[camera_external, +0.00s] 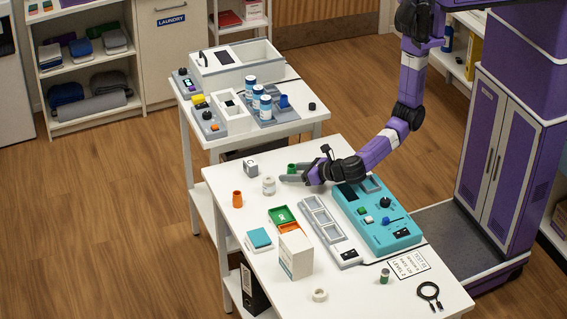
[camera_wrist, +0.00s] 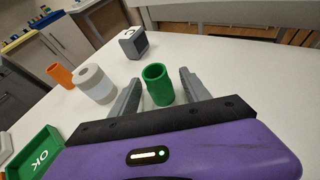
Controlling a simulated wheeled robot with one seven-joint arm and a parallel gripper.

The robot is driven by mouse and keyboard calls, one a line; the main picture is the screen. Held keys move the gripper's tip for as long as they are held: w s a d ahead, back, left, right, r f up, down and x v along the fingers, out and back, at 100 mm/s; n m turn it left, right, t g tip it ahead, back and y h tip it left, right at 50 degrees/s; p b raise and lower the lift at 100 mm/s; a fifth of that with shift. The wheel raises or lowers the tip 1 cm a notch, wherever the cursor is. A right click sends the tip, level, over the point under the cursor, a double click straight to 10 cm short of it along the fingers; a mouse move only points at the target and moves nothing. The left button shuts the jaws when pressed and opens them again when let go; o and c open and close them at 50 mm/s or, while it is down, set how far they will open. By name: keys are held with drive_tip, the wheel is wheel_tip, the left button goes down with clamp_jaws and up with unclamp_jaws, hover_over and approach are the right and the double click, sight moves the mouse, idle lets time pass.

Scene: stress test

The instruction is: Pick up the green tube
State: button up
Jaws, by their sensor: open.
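The green tube (camera_wrist: 158,86) stands upright on the white table, between the two grey fingers of my gripper (camera_wrist: 160,88) in the wrist view. A gap shows on each side of the tube, wider on the right, and the fingers are open. In the external view the tube (camera_external: 292,168) shows small at the far part of the table, with my gripper (camera_external: 294,174) low around it. Its lower part is hidden there by a finger.
A white roll (camera_wrist: 96,84) and an orange tube (camera_wrist: 60,75) stand left of my gripper, and a grey cube (camera_wrist: 133,43) stands beyond it. A green tray (camera_wrist: 38,152) marked OK is near. A teal panel (camera_external: 378,218) lies close beside my arm.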

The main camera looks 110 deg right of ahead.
clamp_jaws()
drive_tip(key=shift+r, duration=0.1)
